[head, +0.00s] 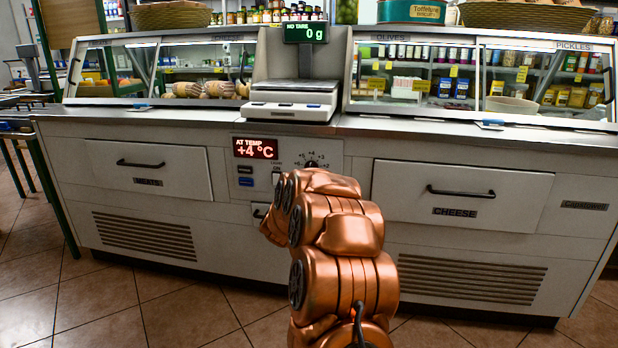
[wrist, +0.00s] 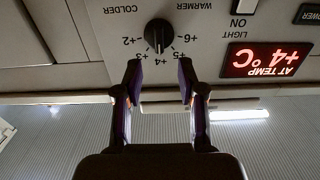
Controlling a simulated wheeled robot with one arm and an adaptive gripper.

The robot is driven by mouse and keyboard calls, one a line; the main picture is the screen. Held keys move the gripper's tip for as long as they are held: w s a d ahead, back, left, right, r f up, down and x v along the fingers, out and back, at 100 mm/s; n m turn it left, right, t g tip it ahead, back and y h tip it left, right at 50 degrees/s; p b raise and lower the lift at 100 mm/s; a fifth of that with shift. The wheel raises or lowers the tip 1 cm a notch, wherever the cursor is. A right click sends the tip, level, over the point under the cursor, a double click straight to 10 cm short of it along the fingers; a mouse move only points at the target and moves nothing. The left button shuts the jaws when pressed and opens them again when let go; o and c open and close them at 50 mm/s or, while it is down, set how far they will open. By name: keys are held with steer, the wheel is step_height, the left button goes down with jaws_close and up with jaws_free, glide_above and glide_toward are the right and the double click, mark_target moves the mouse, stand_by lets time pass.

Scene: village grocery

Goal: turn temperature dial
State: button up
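The temperature dial (wrist: 158,33) is a round black knob with a pale pointer line, seen upside down in the wrist view. Numbers from +2 to +6 ring it, with COLDER and WARMER labels, and its line points at +4. In the head view the dial (head: 312,164) shows just above my copper arm. The red display (head: 255,148) reads AT TEMP +4 °C; it also shows in the wrist view (wrist: 266,60). My gripper (wrist: 159,72) is open and empty, its fingertips just short of the knob, one to each side. The arm hides the gripper in the head view.
The control panel sits between the MEATS drawer (head: 148,168) and the CHEESE drawer (head: 461,195), both with protruding black handles. A scale (head: 292,98) stands on the counter above. Tiled floor (head: 185,318) lies clear in front.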

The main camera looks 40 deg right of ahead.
steer(key=b+x, duration=0.2)
steer(key=x, duration=0.6)
steer(key=shift+s, duration=0.1)
stand_by(0.4)
jaws_close()
